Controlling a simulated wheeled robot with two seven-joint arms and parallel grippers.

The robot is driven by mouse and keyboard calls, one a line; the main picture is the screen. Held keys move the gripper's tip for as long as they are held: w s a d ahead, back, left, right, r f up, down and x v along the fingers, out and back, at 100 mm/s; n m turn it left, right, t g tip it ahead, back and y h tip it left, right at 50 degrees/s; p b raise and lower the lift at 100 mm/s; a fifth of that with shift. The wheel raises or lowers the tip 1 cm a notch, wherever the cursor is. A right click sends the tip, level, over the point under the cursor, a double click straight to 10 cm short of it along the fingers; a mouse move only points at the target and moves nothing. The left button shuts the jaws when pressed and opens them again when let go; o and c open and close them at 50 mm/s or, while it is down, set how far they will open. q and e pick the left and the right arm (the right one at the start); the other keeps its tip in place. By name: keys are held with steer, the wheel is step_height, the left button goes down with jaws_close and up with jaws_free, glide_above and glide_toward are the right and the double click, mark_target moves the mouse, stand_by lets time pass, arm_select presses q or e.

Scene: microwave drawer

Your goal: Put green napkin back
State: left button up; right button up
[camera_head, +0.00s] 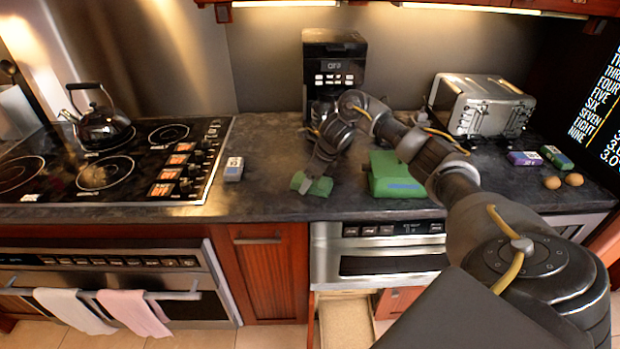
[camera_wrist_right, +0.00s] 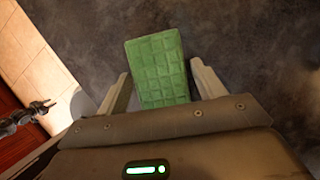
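A green napkin (camera_head: 312,185) lies on the dark countertop, near its front edge. In the right wrist view the napkin (camera_wrist_right: 160,68) shows as a green quilted rectangle. My right gripper (camera_wrist_right: 163,75) is open, with one finger on each side of the napkin and narrow gaps between. In the head view my right gripper (camera_head: 312,180) reaches down to the napkin from above. A larger green pack (camera_head: 392,172) with a blue patch stands to the right of it on the counter. My left gripper is not in the head view.
A coffee maker (camera_head: 334,70) stands behind the napkin, a toaster (camera_head: 482,105) at right. A small grey box (camera_head: 234,168) is left, beside the stove (camera_head: 110,160). Two eggs (camera_head: 563,181) and small boxes (camera_head: 524,158) are far right. An open drawer (camera_head: 346,322) is below the microwave (camera_head: 378,252).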

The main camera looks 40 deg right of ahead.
steer(key=shift+o, duration=0.9)
steer(key=p+v, duration=0.1)
steer(key=v, duration=1.1)
steer(key=shift+p, duration=0.4)
